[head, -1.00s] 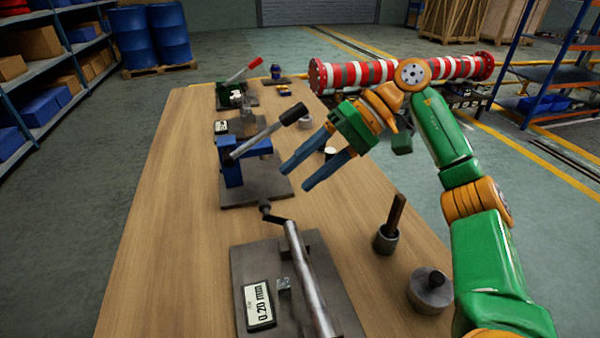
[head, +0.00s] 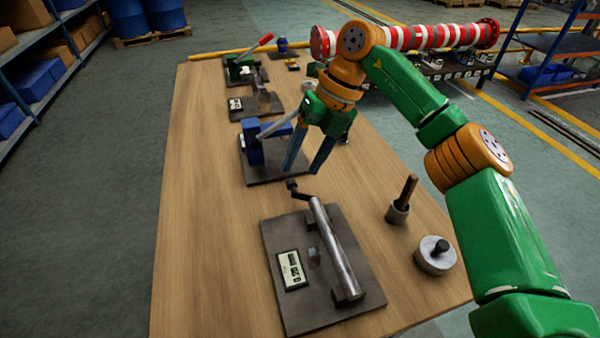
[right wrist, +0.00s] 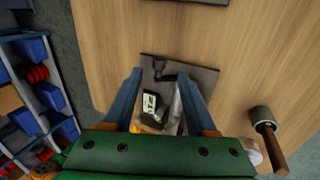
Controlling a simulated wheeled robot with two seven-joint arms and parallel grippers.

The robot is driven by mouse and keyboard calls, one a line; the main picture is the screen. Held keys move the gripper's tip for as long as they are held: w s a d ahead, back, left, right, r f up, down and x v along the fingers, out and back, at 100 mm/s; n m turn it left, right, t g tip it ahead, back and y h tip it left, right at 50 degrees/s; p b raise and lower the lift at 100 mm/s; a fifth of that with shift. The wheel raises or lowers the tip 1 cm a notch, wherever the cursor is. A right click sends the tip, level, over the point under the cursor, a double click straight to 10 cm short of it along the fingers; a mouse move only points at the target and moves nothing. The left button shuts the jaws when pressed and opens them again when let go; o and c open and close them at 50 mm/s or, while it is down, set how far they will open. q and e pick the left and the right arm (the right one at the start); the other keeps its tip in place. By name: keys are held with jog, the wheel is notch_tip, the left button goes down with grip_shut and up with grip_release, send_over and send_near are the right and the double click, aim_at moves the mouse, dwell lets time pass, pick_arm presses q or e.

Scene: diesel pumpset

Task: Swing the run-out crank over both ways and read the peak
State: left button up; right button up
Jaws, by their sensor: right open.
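The run-out rig is a grey shaft (head: 332,245) on a dark base plate (head: 365,275). A small black crank (head: 297,191) sits at its far end, its knob pointing to the upper left. The display (head: 291,269) seems to read about 0.20 mm, but its digits are blurred now. My right gripper (head: 304,170) is open and empty, pointing down just beyond and above the crank. In the right wrist view the crank (right wrist: 161,70) appears between the open fingers, apparently not touched. The display (right wrist: 150,104) and shaft also show there, partly hidden by the gripper. My left gripper is out of view.
A blue lever press (head: 252,150) stands just beyond my right gripper, partly hidden by it. More fixtures line the far table. The left strip of table (head: 195,220) is clear.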

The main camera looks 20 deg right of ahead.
aim_at(294, 181)
jog(key=x, duration=0.4)
grip_shut()
jog(key=shift+r, duration=0.1)
jog(key=shift+d+r+y, duration=0.1)
jog(key=shift+d+y, duration=0.45)
jog(key=shift+y, duration=0.6)
jog(key=shift+d+r+y, duration=0.1)
jog(key=shift+d+y, duration=0.4)
jog(key=shift+y, duration=0.7)
jog(key=shift+d+r+y, duration=0.1)
jog(key=shift+d+y, duration=0.45)
jog(key=shift+y, duration=0.6)
grip_release()
